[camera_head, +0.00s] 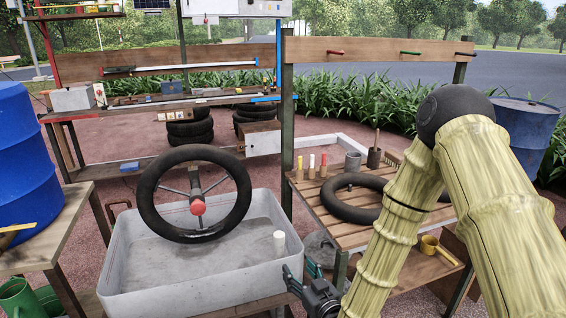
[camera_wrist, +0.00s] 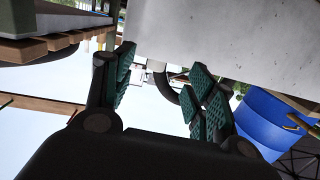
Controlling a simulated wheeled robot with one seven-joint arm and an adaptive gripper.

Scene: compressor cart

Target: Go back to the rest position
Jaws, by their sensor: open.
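My gripper (camera_head: 304,277) is low at the right front corner of the grey tub, in front of the slatted table. In the wrist view my gripper (camera_wrist: 160,88) shows two green-padded fingers spread apart with nothing between them. My bamboo-like arm comes down from the right of the head view and hides part of the slatted table. The grey tub (camera_head: 150,275) is just beside the fingers, and its wall (camera_wrist: 215,30) fills the upper part of the wrist view. I cannot tell whether the fingers touch it.
A black tyre with a red hub (camera_head: 197,207) stands in the tub near a white cup (camera_head: 279,243). A black inner tube (camera_head: 340,207) lies on the slatted table (camera_head: 318,225). Blue drums stand left (camera_head: 22,165) and right (camera_head: 526,130). Workbench shelves (camera_head: 165,100) stand behind.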

